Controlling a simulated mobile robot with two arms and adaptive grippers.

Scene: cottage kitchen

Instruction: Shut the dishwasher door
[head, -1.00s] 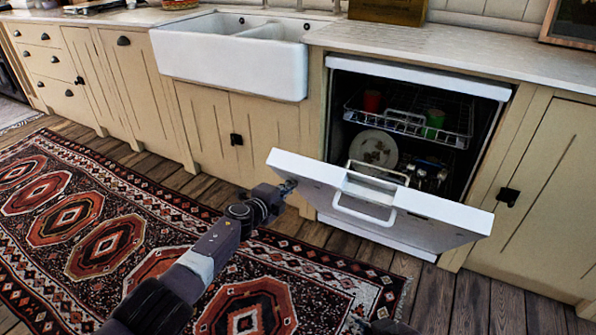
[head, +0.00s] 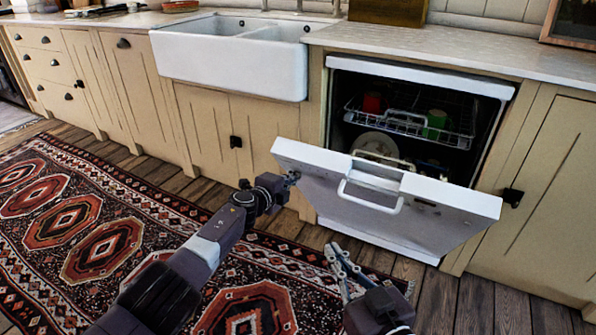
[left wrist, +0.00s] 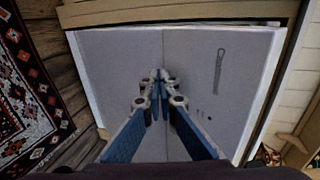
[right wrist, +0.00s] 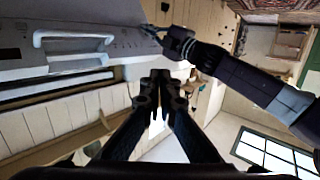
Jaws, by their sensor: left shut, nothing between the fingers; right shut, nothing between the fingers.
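The white dishwasher door (head: 440,218) is partly open, tilted outward from the dishwasher (head: 420,77), with its handle (head: 370,207) facing me. My left gripper (head: 292,177) is shut and empty at the door's left side, by its upper corner; I cannot tell whether it touches. In the left wrist view its closed fingers (left wrist: 160,78) point at a broad pale panel. My right gripper (head: 338,258) is shut and empty, in front of and below the door. In the right wrist view its closed fingers (right wrist: 160,80) are apart from the door handle (right wrist: 72,38).
A rack (head: 410,123) inside the dishwasher holds a red cup (head: 372,102) and a green cup (head: 436,122). A plate (head: 378,143) stands below, partly hidden by the door. A white sink (head: 230,62) is to the left. A patterned rug (head: 120,235) covers the floor.

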